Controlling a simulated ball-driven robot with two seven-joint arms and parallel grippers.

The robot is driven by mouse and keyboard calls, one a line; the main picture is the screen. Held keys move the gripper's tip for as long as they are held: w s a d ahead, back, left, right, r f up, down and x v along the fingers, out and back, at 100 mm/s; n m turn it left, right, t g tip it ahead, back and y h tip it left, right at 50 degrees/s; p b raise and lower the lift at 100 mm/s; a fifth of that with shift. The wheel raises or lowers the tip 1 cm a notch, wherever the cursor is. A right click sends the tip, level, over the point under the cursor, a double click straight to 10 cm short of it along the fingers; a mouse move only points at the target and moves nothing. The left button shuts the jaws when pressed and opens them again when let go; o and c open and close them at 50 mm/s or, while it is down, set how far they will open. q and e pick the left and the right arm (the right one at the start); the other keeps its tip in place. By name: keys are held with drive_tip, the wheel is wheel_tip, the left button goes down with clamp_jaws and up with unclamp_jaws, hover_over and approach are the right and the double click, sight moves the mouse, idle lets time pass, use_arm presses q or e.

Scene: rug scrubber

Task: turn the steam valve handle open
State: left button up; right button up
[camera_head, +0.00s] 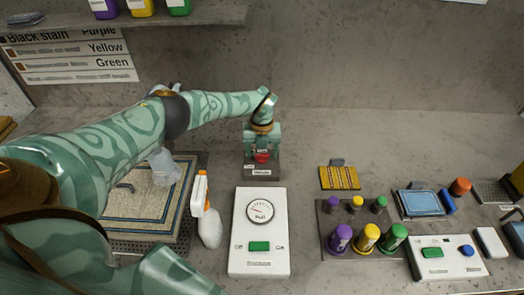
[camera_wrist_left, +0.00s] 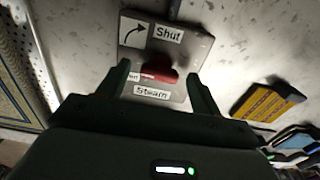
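The steam valve has a red handle (camera_head: 262,157) on a grey plate (camera_head: 262,174) at the middle of the counter. In the left wrist view the red handle (camera_wrist_left: 160,75) lies across the plate, between the "Shut" label with a curved arrow above and the "Steam" label below. The end of another label shows at the handle's left. My left gripper (camera_head: 263,148) is over the valve, pointing down. In the left wrist view its two fingers are apart on either side of the handle (camera_wrist_left: 165,82), with gaps between them and it. My right gripper is not in view.
A white box with a dial and green switch (camera_head: 258,245) stands in front of the valve. A white and orange spray bottle (camera_head: 206,212) and a rug tray (camera_head: 140,245) are at left. A yellow brush (camera_head: 339,178) and several coloured bottles (camera_head: 367,238) are at right.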

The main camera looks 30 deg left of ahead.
sight(262, 154)
use_arm(q)
wheel_tip(262, 154, up, 16)
drive_tip(key=p, duration=0.3)
drive_tip(key=shift+r, duration=0.15)
idle(0.4)
